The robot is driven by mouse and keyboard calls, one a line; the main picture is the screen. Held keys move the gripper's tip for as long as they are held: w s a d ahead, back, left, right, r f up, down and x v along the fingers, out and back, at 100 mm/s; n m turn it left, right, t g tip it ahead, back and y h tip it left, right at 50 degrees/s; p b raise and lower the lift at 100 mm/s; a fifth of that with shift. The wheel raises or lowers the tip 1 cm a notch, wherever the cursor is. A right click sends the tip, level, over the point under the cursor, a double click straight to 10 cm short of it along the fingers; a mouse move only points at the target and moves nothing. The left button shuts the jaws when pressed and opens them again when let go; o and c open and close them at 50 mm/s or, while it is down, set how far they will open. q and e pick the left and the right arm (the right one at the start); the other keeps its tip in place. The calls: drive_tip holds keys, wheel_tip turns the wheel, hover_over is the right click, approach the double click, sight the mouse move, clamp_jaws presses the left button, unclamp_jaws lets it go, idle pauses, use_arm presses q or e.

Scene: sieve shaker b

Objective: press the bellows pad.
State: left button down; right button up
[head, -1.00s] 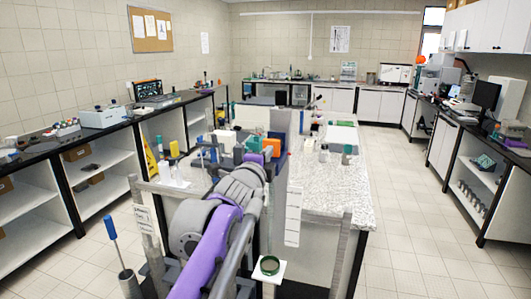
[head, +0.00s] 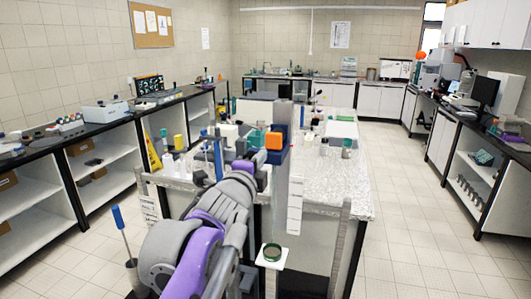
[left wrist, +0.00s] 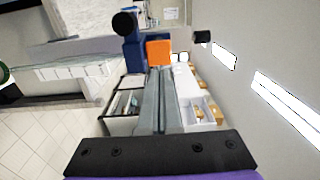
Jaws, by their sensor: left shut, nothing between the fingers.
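No part is clearly marked as the bellows pad, so I cannot tell which thing it is. An orange block (head: 273,141) sits against a dark blue block (head: 280,134) on the bench. The orange block also shows in the left wrist view (left wrist: 159,52), just beyond the fingertips. My left gripper (left wrist: 160,74) is shut and empty, its fingers pointing at the orange block. I cannot tell whether they touch. In the head view my grey and purple left arm hides part of the bench there. A dark green round piece (head: 272,251) lies on a white plate at the bench front.
The speckled bench top (head: 325,190) is fairly clear on the right. A grey upright post (head: 281,200) stands close to my left arm. A blue-handled tool (head: 118,217) stands in a holder at front left. Open tiled floor (head: 420,230) lies to the right.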

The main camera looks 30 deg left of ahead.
use_arm(q)
drive_tip(key=v, duration=0.4)
drive_tip(key=shift+s, duration=0.15)
idle(0.4)
idle(0.5)
drive_tip(key=s+d+f+n+g, duration=0.2)
drive_tip(key=f+n, duration=0.1)
drive_tip(key=f, duration=0.5)
drive_tip(key=s+d+f+n+g+h, duration=0.1)
drive_tip(key=s+f+n+g, duration=0.2)
drive_tip(key=f, duration=0.5)
drive_tip(key=s+d+f+n+g, duration=0.2)
drive_tip(key=f+n, duration=0.2)
drive_tip(key=f, duration=0.5)
drive_tip(key=s+d+f+n+g+h, duration=0.1)
drive_tip(key=s+d+f+n+g, duration=0.1)
drive_tip(key=s+d+f, duration=0.2)
drive_tip(key=s+d+f+n+g+h, duration=0.2)
drive_tip(key=s+d+f+n+g, duration=0.1)
drive_tip(key=s+f, duration=0.6)
wheel_tip(320, 180, down, 4)
drive_tip(key=shift+d+r, duration=0.2)
drive_tip(key=shift+d, duration=0.25)
